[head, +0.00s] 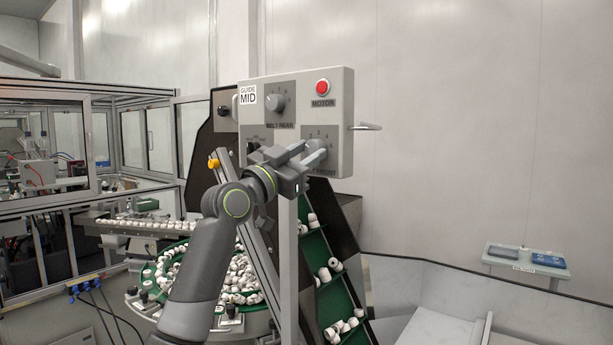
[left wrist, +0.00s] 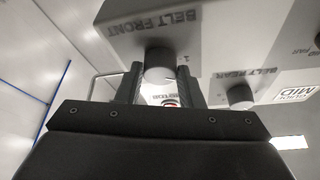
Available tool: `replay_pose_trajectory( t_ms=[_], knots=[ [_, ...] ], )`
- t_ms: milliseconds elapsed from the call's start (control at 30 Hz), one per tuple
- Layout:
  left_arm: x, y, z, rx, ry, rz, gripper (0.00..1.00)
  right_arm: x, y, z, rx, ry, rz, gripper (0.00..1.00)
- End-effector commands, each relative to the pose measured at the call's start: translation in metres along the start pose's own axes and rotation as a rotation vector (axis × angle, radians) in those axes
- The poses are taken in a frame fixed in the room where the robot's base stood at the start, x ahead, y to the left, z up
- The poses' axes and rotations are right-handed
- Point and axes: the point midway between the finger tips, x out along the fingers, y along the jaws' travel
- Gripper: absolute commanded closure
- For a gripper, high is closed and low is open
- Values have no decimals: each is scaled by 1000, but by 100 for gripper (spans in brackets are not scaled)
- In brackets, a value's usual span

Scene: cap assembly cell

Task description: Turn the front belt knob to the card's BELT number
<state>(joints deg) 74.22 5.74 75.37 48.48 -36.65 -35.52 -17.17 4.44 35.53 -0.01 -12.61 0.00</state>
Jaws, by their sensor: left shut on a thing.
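The front belt knob (head: 317,147) is a grey round knob at the lower right of the control panel (head: 345,120). My left gripper (head: 305,155) reaches up to it from the lower left and is shut on it. In the left wrist view, the knob (left wrist: 160,62) sits between the two dark fingers of my left gripper (left wrist: 160,75), under the upside-down BELT FRONT label (left wrist: 165,20). Small numbers ring the knob, but the fingers partly hide its dial and I cannot tell its setting. A white card (head: 248,95) reads GUIDE MID; I see no BELT number. My right gripper is out of view.
The BELT REAR knob (head: 276,102) is above left, and the red MOTOR button (head: 323,87) above. A bar handle (head: 366,127) sticks out at the panel's right. Below are a green conveyor (head: 313,245) and a bowl of white caps (head: 240,275).

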Motion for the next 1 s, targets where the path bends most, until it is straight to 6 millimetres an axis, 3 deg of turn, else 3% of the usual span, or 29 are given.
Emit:
replay_pose_trajectory(
  t_ms=[33, 100, 300, 1000],
  knots=[
    [-2, 1, 5, 34, 1, 13, 89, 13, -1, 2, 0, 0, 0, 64],
    [-2, 0, 4, 89, 0, 36, 89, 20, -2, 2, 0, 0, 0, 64],
    [0, -3, 1, 261, -1, 108, 89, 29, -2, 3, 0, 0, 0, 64],
    [2, -8, -5, 822, -2, 343, 89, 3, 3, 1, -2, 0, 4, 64]
  ],
)
